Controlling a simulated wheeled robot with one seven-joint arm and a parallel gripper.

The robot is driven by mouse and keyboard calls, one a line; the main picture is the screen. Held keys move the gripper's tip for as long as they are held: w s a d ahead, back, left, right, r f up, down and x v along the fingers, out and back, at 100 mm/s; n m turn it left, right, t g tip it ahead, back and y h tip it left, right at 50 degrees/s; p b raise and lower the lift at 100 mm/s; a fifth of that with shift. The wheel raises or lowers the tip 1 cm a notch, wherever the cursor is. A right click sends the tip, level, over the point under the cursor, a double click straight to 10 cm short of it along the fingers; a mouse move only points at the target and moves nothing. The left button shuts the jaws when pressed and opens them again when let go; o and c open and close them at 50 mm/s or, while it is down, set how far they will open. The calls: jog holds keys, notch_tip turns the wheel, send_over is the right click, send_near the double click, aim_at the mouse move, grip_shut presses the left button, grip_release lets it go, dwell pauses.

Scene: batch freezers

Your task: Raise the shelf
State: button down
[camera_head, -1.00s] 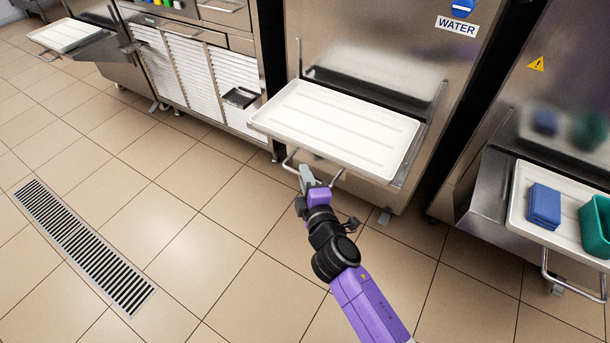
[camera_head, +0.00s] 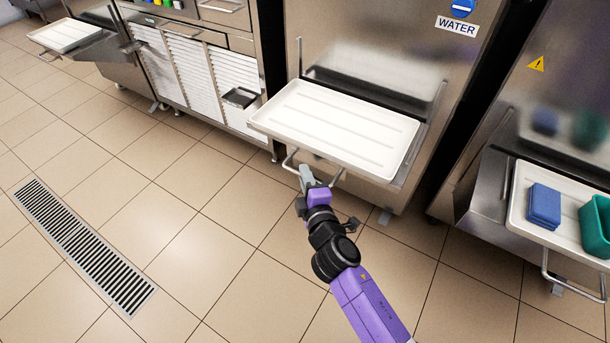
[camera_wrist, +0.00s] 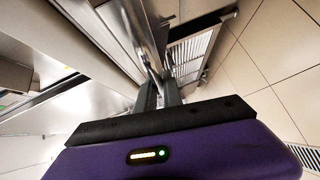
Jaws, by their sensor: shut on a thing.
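The shelf (camera_head: 335,128) is a white ribbed tray on the front of the middle steel machine, lying about level. A bent metal handle bar (camera_head: 290,163) runs beneath its front edge. My gripper (camera_head: 304,172) is at this handle bar, below the tray's front edge, and is shut on it. In the wrist view the two grey fingers (camera_wrist: 159,92) close together around the shiny metal bar (camera_wrist: 154,68). The exact contact point is small and partly hidden by the fingers.
On the right, another machine has a white shelf (camera_head: 522,205) with a blue block (camera_head: 544,206) and a green container (camera_head: 597,222). A louvred cabinet (camera_head: 190,75) stands left of the middle machine. A floor drain (camera_head: 80,245) lies at left. The tiled floor between is clear.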

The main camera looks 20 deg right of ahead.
dwell(0.4)
notch_tip(320, 180, up, 12)
jog(key=p, duration=1.1)
jog(key=shift+r+p, duration=0.25)
jog(key=shift+p, duration=0.05)
jog(key=shift+r, duration=0.1)
jog(key=c, duration=1.5)
grip_release()
jog(key=s, duration=0.5)
jog(key=s+a+r, duration=0.1)
jog(key=s, duration=0.1)
jog(key=shift+s+a, duration=0.1)
jog(key=shift+s, duration=0.25)
